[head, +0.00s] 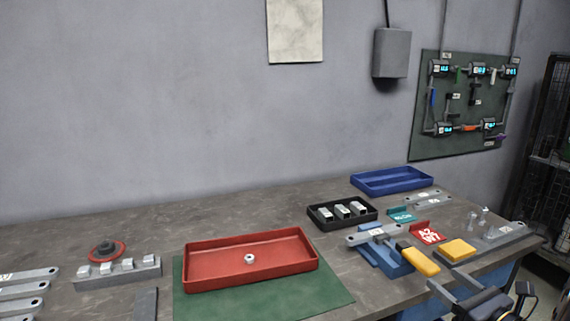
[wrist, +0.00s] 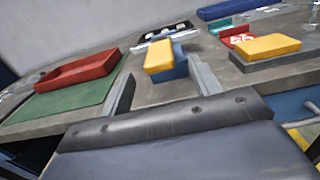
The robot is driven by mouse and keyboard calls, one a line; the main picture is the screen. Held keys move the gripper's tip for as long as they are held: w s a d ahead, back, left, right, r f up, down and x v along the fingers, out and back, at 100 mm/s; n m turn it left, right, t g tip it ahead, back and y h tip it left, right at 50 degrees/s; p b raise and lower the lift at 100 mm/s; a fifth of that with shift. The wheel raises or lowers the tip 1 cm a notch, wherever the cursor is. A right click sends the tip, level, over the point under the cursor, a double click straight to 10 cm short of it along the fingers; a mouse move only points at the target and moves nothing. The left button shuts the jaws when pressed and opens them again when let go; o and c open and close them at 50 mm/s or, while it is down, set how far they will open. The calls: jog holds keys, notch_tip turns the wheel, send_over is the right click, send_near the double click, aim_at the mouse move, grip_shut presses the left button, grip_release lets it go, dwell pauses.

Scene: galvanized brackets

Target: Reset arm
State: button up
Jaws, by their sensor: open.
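My gripper (head: 448,280) is at the lower right of the head view, by the bench's front edge. In the wrist view my gripper (wrist: 164,84) is open, its two grey fingers apart with nothing held between them. Beyond the fingers, a yellow block (wrist: 164,59) rests against a blue block or stand (wrist: 178,68). In the head view this yellow block (head: 418,261) lies at the front of the blue stand (head: 385,252), near a grey bracket (head: 372,235). The gripper appears apart from these things.
A red tray (head: 200,275) holding a small white ring (head: 249,259) sits on a green mat (head: 320,298). A black tray (head: 314,217), a blue tray (head: 357,180), a red label holder (head: 427,233) and a second yellow block (head: 457,250) stand right. Bare bench (head: 150,225) lies behind the red tray.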

jog(key=v, duration=0.3)
send_near(407, 249)
jog(key=x, duration=0.4)
jog(key=shift+w+d+f, duration=0.15)
jog(key=shift+w+f, duration=0.05)
jog(key=shift+w, duration=0.3)
jog(key=shift+w+f+h, duration=0.1)
jog(key=shift+w+h, duration=0.05)
jog(key=shift+h, duration=0.15)
jog(key=shift+a+m+t+h+b, duration=0.45)
jog(key=shift+m+h, duration=0.35)
jog(key=shift+h, duration=0.1)
